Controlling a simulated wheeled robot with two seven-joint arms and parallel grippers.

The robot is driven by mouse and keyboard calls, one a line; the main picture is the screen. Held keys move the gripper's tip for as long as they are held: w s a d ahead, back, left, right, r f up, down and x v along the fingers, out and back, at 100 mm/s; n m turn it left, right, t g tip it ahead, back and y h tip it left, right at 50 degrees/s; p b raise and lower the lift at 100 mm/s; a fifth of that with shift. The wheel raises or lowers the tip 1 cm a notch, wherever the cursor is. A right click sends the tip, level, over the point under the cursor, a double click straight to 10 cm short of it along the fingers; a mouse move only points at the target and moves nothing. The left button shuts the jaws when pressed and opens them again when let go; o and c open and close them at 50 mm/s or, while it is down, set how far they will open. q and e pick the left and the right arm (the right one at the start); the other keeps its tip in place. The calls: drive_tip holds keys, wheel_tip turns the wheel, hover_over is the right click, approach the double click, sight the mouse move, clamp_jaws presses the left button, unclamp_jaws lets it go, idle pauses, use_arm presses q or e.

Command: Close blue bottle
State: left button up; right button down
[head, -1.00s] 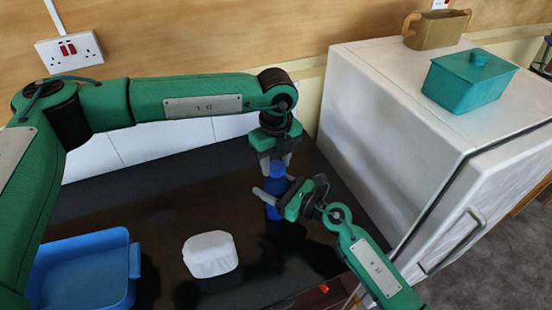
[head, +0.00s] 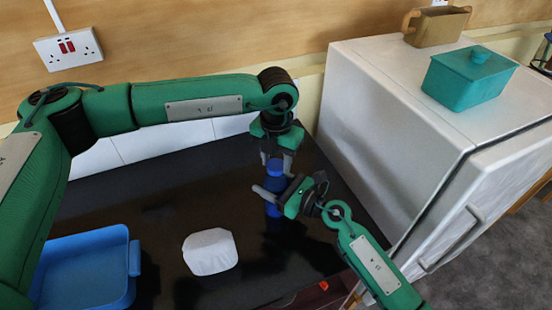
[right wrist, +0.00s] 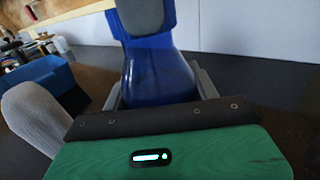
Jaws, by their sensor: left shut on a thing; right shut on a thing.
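The blue bottle (head: 273,211) stands upright on the dark counter, close to the white appliance. My left gripper (head: 276,163) points down from above and is shut on the blue cap (head: 275,170) at the bottle's top. My right gripper (head: 278,193) comes in from the right and is shut on the bottle's body, below the left one. In the right wrist view the blue bottle (right wrist: 158,75) sits between my right fingers, with a grey left finger across its top. Whether the cap is seated on the neck cannot be told.
A white rounded block (head: 210,252) lies on the black counter (head: 170,215) left of the bottle. A blue tray (head: 85,268) is at the front left. The white appliance (head: 385,130) stands close on the right, bearing a teal lidded box (head: 466,82) and a brown two-handled pot (head: 436,27).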

use_arm(q)
drive_tip(key=m, duration=1.5)
drive_tip(key=shift+s+m, duration=0.1)
drive_tip(key=shift+m, duration=0.3)
drive_tip(key=m, duration=0.4)
drive_tip(key=shift+m, duration=0.3)
drive_tip(key=m, duration=0.4)
drive_tip(key=shift+m, duration=0.4)
drive_tip(key=m, duration=1)
drive_tip(key=shift+a+m, duration=0.1)
drive_tip(key=shift+m, duration=0.3)
drive_tip(key=m, duration=0.5)
drive_tip(key=shift+f, duration=0.1)
drive_tip(key=o, duration=1)
